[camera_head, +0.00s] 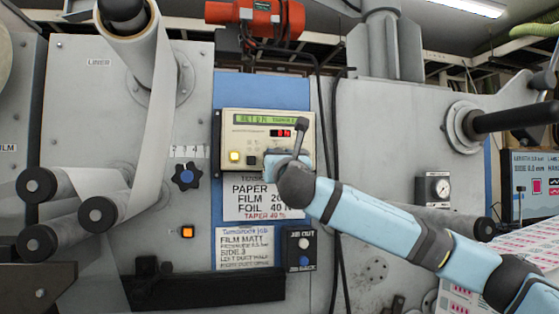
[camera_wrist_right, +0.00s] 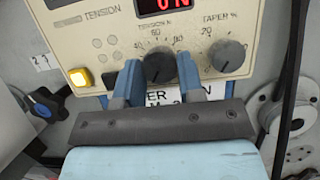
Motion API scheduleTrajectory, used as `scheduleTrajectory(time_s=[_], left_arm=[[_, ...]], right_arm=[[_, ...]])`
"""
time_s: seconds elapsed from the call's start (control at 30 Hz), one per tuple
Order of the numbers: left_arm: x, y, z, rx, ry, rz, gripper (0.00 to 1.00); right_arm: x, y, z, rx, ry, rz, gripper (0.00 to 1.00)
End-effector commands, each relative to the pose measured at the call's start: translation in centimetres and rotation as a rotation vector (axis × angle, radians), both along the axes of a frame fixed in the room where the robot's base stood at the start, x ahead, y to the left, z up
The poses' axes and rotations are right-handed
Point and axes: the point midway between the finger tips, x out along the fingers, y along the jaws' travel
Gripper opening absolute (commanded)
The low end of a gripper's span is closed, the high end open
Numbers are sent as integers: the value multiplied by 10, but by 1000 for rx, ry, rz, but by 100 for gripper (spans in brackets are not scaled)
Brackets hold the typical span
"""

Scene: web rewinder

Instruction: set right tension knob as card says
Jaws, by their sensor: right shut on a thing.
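The cream tension panel (camera_head: 240,127) has a green display, a red readout and a lit yellow button. In the right wrist view, the dark tension knob (camera_wrist_right: 158,62) sits inside a printed scale, with the taper knob (camera_wrist_right: 230,56) to its right. My right gripper (camera_wrist_right: 160,78) has its blue fingers on either side of the tension knob, shut on it. In the head view my right gripper (camera_head: 274,158) covers the knobs. A white card (camera_head: 250,202) below lists paper, film, foil and taper values, partly hidden by my arm. My left gripper is not in view.
A second card (camera_head: 243,247), headed as a job and reading FILM MATT, hangs lower, beside a black switch box (camera_head: 301,248). A blue star knob (camera_head: 186,176) and rollers (camera_head: 98,213) are to the left. Black cables hang right of the panel.

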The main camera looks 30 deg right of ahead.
Motion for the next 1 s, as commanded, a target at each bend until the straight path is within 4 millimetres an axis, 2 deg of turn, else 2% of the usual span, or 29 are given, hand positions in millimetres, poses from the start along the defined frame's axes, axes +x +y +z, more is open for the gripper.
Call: scheduleTrajectory(time_s=[0.5,0.77,1.0], left_arm=[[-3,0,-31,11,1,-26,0],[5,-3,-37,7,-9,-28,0],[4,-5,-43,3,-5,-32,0]], right_arm=[[1,5,-4,420,-106,2,12],[2,6,-2,658,-167,1,12],[2,7,0,880,-224,0,12]])
